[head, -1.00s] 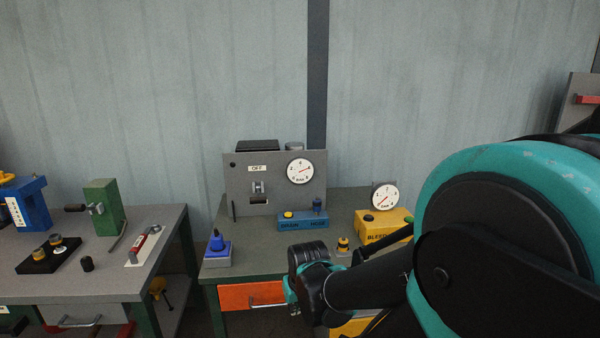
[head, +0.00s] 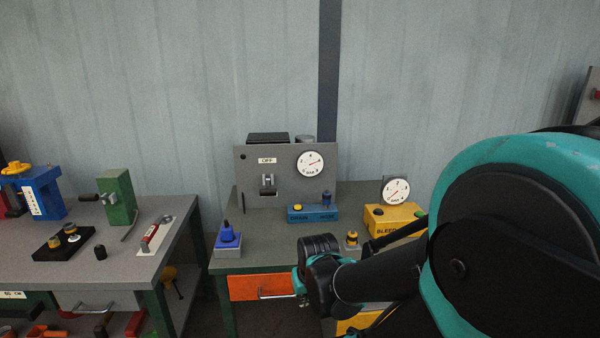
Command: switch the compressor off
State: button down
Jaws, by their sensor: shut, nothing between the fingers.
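The grey compressor panel (head: 243,194) stands upright at the back of the right workbench in the head view. It carries an OFF label (head: 267,160), a small grey switch (head: 268,180) below the label and a round white gauge (head: 310,164) with a red needle. The switch's exact lever position is too small to tell. My black and teal arm reaches in from the right. Its bent part is low in front of the bench, well apart from the switch. I cannot make out any gripper fingers.
A blue box (head: 313,215) with knobs stands before the panel. A yellow box (head: 395,222) with a gauge (head: 396,190) is to its right. A blue cone-topped block (head: 228,240) is at the front left. An orange drawer (head: 258,287) is below. Another workbench (head: 130,268) is left.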

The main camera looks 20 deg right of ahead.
aim_at(268, 192)
jog(key=i+l+z, duration=0.1)
jog(key=l+z, duration=0.3)
jog(key=i+l+z, duration=0.15)
jog(key=z, duration=0.25)
jog(key=l, duration=0.1)
